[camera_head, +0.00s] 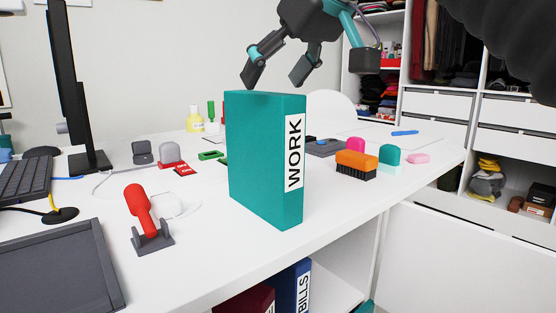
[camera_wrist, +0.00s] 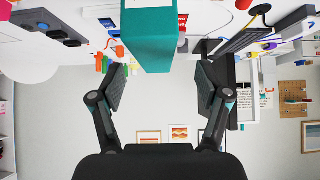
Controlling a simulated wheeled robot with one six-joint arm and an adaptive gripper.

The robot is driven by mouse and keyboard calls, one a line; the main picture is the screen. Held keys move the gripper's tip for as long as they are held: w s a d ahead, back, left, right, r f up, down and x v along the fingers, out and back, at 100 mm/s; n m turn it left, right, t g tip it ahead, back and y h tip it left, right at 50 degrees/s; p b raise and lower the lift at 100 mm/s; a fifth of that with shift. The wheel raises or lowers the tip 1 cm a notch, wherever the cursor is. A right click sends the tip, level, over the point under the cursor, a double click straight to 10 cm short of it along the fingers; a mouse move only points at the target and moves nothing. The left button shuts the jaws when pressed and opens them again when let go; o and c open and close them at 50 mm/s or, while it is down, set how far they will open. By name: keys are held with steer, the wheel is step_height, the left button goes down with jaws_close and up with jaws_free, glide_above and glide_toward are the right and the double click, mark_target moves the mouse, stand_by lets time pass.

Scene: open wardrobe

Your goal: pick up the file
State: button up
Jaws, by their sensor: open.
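The file is a teal binder (camera_head: 256,160) with a white label reading WORK on its spine. It stands upright on the white desk (camera_head: 350,207) in the head view. My gripper (camera_head: 279,80) is open just above the top of the file, with one finger over its left part and the other to the right. In the wrist view the file (camera_wrist: 150,45) shows upside down at the top centre. There the two fingers of my gripper (camera_wrist: 159,85) are spread wide with nothing between them; the file lies beyond their tips.
A monitor (camera_head: 77,85), keyboard (camera_head: 25,180) and dark tablet (camera_head: 60,268) occupy the left. More binders, one labelled BILLS (camera_head: 291,287), stand below the desk.

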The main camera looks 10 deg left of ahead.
mark_target(261, 108)
steer(key=shift+d+b+x, duration=0.15)
steer(key=shift+b+x, duration=0.2)
steer(key=shift+x, duration=1.5)
steer(key=shift+d+b+x, duration=0.15)
steer(key=shift+b+x, duration=0.15)
steer(key=shift+x, duration=1.6)
steer(key=shift+w, duration=0.15)
jaws_close()
